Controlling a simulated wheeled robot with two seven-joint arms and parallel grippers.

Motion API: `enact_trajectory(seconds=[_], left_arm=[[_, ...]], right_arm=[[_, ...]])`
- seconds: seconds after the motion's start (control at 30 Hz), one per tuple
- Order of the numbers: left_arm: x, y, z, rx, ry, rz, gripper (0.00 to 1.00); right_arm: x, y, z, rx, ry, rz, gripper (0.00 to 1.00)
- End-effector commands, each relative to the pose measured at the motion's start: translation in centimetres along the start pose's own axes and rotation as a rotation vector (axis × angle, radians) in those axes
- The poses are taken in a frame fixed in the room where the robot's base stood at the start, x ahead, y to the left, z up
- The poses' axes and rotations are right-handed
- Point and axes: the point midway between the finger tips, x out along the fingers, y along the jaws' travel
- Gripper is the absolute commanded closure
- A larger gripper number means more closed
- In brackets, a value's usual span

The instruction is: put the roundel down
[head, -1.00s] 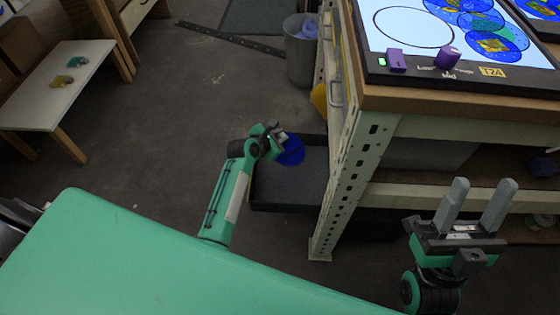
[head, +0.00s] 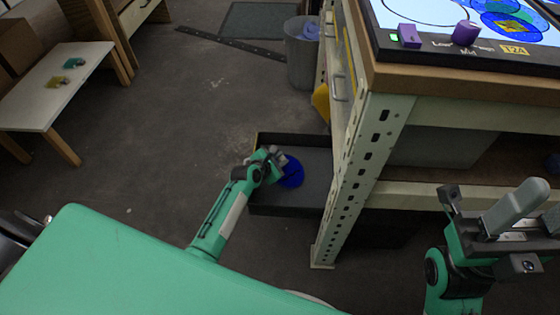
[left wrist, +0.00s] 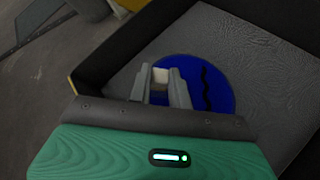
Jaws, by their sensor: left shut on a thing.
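My left gripper (head: 277,160) is shut on a dark blue glass roundel (head: 293,174), over a black tray (head: 315,165) low beside the bench. In the left wrist view the gripper (left wrist: 160,76) pinches the near left part of the roundel (left wrist: 208,82), which carries a wavy black line. The roundel lies within the tray's outline, over its grey textured bottom (left wrist: 250,62). I cannot tell whether it touches the bottom. My right gripper (head: 537,213) is open and empty in front of the bench, at the right edge.
The bench's perforated leg (head: 358,165) stands at the tray's right. A lit panel (head: 408,12) with blue discs is on the bench top. A grey bin (head: 301,62) stands behind the tray. A low white table (head: 45,90) is at left. The floor left of the tray is clear.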

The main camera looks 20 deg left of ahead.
Motion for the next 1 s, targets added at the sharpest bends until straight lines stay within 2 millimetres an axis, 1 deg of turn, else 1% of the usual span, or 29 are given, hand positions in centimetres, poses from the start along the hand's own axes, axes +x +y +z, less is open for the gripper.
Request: enact_trajectory(seconds=[0.2, 0.23, 0.33, 0.6, 0.7, 0.77, 0.87, 0.93, 1.0], left_arm=[[0.1, -0.1, -0.1, 0.0, 0.0, 0.0, 1.0], [0.1, -0.1, -0.2, 0.001, 0.0, 0.0, 0.79], [0.1, -0.1, -0.1, 0.001, 0.0, 0.0, 0.59], [0.1, -0.1, -0.1, 0.001, 0.0, 0.0, 0.59], [-0.3, 0.1, 0.2, 0.0, 0.0, -0.001, 0.59], [-0.9, 0.1, 0.2, -0.001, 0.0, -0.001, 0.59], [-2.6, 0.1, 0.4, 0.0, 0.001, -0.001, 0.59], [-4.0, 0.2, 0.4, -0.001, 0.001, 0.0, 0.59], [-5.6, 0.1, 0.4, -0.001, 0.001, -0.001, 0.59]], right_arm=[[0.0, 0.0, 0.0, 0.0, -0.001, 0.001, 0.52], [0.0, 0.0, 0.0, 0.0, -0.001, 0.001, 0.52], [0.0, 0.0, 0.0, 0.0, -0.002, 0.001, 0.52], [0.0, 0.0, 0.0, 0.0, -0.002, 0.001, 0.52], [0.2, 0.0, 0.0, 0.0, 0.0, 0.001, 0.52], [0.6, 0.0, 0.0, 0.0, 0.0, 0.001, 0.52], [1.2, 0.1, -0.1, 0.001, -0.002, 0.003, 0.52], [0.1, 0.0, 0.4, 0.002, -0.055, 0.009, 0.52], [-0.3, 0.0, 0.6, 0.004, -0.083, 0.012, 0.52]])
